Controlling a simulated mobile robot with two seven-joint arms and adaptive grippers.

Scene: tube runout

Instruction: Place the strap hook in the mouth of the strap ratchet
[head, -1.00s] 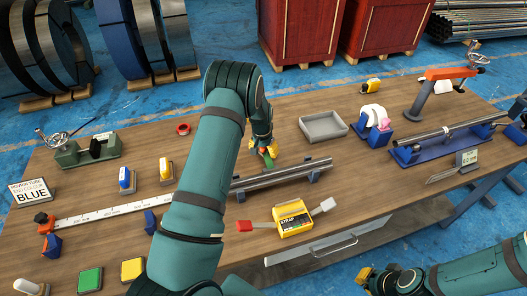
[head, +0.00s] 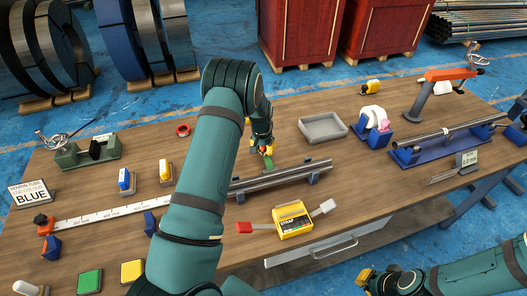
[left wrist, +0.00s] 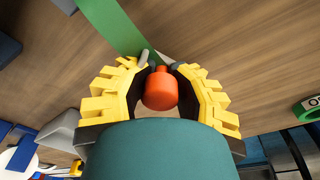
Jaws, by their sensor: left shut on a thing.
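My left gripper (head: 264,148) is low over the table behind the tube rack. In the left wrist view its yellow fingers (left wrist: 160,85) are shut around a red-orange cylindrical piece (left wrist: 161,92), which I take to be the strap hook's grip. A small grey pin shows at its far end, beside a green strap (left wrist: 115,25). In the head view a bit of green (head: 268,162) shows under the fingers. A yellow block marked STRAP (head: 292,218), with a red tab left and a pale tab right, lies in front; I cannot tell if it is the ratchet. My right gripper (head: 378,283) is at the bottom edge.
A long tube on a blue stand (head: 405,155) is further right.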

